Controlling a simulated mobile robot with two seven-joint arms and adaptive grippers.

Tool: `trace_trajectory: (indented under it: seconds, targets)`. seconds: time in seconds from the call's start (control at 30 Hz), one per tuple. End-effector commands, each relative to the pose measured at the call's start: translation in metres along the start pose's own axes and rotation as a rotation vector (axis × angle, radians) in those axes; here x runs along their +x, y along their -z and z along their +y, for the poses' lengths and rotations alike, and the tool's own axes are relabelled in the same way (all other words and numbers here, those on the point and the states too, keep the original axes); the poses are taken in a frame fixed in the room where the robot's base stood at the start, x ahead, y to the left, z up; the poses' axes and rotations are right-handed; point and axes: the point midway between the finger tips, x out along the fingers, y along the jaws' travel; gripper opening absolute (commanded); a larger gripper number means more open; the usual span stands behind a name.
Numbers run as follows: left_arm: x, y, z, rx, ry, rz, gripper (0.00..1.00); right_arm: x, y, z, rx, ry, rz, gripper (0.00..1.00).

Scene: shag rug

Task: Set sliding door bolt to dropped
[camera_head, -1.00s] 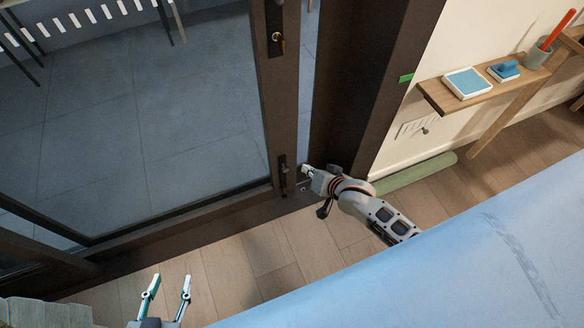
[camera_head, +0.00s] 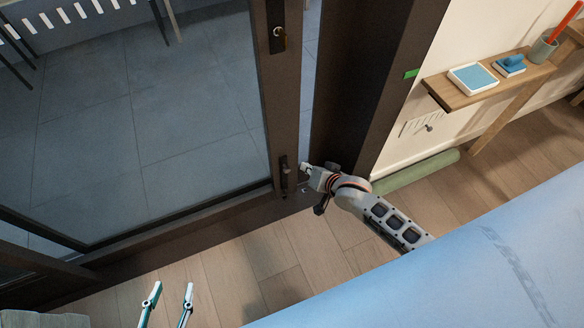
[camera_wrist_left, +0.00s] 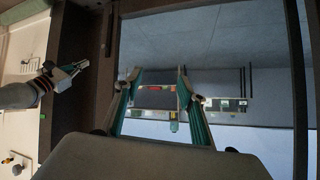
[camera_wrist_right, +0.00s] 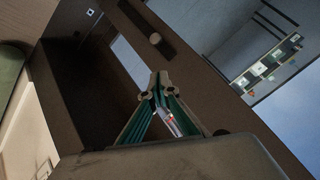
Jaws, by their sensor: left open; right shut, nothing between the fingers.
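The sliding door bolt (camera_head: 284,176) is a small dark fitting low on the brown door stile (camera_head: 283,105) in the head view. Whether it is raised or dropped is too small to tell. My right gripper (camera_head: 304,167) is shut and empty, just right of the bolt. I cannot tell if they touch.
A lock with a brass key (camera_head: 279,32) sits higher on the stile. A narrow gap (camera_head: 309,70) shows between stile and jamb. A wooden shelf (camera_head: 440,95) is on the right wall above a green roll (camera_head: 420,172). A blue surface (camera_head: 430,285) fills the lower right.

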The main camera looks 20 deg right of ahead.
Motion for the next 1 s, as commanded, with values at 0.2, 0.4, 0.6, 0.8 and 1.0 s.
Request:
trace_trajectory:
  seconds: [0.2,0.4,0.6,0.8,1.0]
  targets:
    - [0.003,-0.01,0.009,-0.02,-0.018,-0.008,0.4,0.041,-0.009,0.006,0.0,-0.006,-0.01,0.0]
    - [0.008,0.01,0.026,-0.072,-0.046,0.046,0.4,0.071,-0.012,0.006,0.001,-0.007,-0.012,0.0]
    - [0.012,0.029,0.032,-0.12,-0.053,0.093,0.4,0.088,-0.03,0.006,0.0,-0.006,-0.01,0.0]
    - [0.011,0.045,0.034,-0.141,-0.058,0.127,0.4,0.093,-0.031,0.002,0.0,-0.002,-0.003,0.0]
    - [0.011,0.05,0.032,-0.137,-0.055,0.136,0.4,0.093,-0.029,0.0,0.0,0.0,0.0,0.0]
